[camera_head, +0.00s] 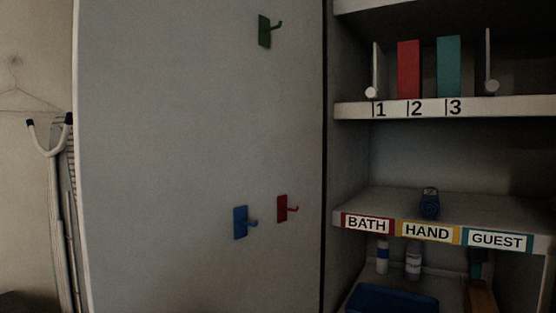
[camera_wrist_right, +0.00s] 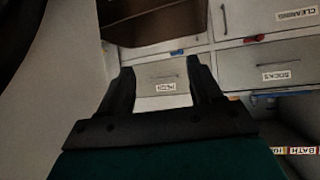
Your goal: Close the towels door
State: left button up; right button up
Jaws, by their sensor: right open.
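The towels door (camera_head: 200,120) is a tall grey-white panel, standing swung open to the left of the cabinet in the head view. Its inner face carries a green hook (camera_head: 264,31), a blue hook (camera_head: 241,222) and a red hook (camera_head: 282,208). The towel shelf (camera_head: 375,205) to its right bears the labels BATH, HAND and GUEST. My right gripper (camera_wrist_right: 160,78) shows in the right wrist view, open with nothing between its two dark fingers. I cannot tell its distance from the door. My left gripper is in neither view.
The upper shelf (camera_head: 360,108), numbered 1 to 3, holds a red block (camera_head: 409,69) and a teal block (camera_head: 448,66). Small bottles and a blue bin (camera_head: 392,299) sit below. A forked pole (camera_head: 54,200) stands left of the door. Labelled drawers (camera_wrist_right: 265,65) lie beyond my right gripper.

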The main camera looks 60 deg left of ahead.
aim_at(197, 126)
jog(key=k+j+u, duration=0.35)
jog(key=j, duration=0.2)
jog(key=k+j, duration=0.1)
jog(key=j, duration=1.45)
